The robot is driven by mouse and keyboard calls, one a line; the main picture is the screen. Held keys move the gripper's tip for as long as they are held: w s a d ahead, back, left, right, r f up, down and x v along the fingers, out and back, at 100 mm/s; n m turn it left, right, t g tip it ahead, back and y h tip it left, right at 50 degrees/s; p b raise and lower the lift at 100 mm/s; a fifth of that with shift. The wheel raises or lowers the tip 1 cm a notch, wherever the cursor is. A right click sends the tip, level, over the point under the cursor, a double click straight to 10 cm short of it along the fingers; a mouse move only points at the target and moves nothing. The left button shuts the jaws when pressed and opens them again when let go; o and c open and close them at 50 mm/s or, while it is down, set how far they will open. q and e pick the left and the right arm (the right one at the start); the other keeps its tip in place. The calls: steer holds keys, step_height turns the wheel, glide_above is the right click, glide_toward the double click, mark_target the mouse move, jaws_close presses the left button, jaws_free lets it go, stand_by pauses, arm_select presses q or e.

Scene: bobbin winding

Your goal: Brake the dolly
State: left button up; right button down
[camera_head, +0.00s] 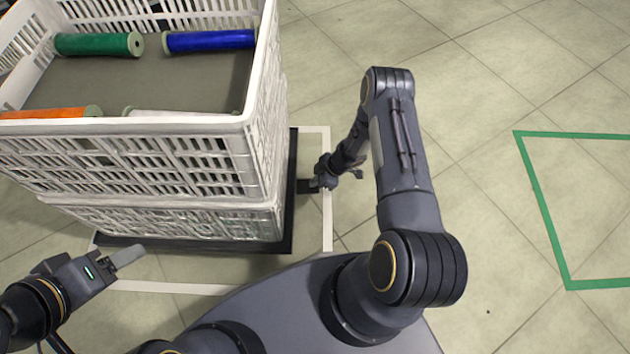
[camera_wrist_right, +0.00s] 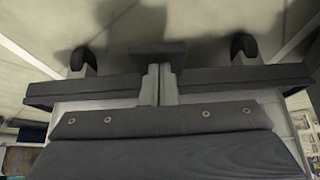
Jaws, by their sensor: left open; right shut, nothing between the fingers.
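The dolly (camera_head: 293,215) is a flat black base on the floor under a stack of white crates. A small dark brake pedal (camera_head: 307,187) juts from its right side. In the right wrist view the pedal (camera_wrist_right: 158,52) sits between two casters with black wheels (camera_wrist_right: 83,60) (camera_wrist_right: 244,46), beyond the dolly's dark edge (camera_wrist_right: 85,91). My right gripper (camera_head: 316,183) is low beside the pedal. Its closed, empty fingers (camera_wrist_right: 159,75) reach to the pedal in the wrist view; I cannot tell whether they touch it. My left gripper (camera_head: 126,257) is open and empty, near the dolly's front edge.
The upper white crate (camera_head: 150,155) holds green (camera_head: 95,44), blue (camera_head: 210,40), orange (camera_head: 45,113) and white bobbins. A white outline (camera_head: 328,220) on the floor surrounds the dolly. A green outline (camera_head: 545,215) lies at right, with clear tiled floor around it.

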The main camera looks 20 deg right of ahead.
steer(key=shift+s+d+f+b, duration=0.2)
steer(key=shift+d+f+b, duration=0.15)
steer(key=shift+f+b, duration=0.5)
steer(key=shift+s+d+f+b, duration=0.15)
steer(key=shift+d+f+b, duration=0.15)
steer(key=shift+f+b, duration=0.55)
arm_select(q)
step_height(320, 180, down, 4)
steer(key=shift+f+b, duration=0.2)
steer(key=shift+b, duration=0.1)
steer(key=shift+s, duration=0.1)
arm_select(e)
steer(key=shift+s+d+f, duration=0.1)
steer(key=shift+f, duration=0.1)
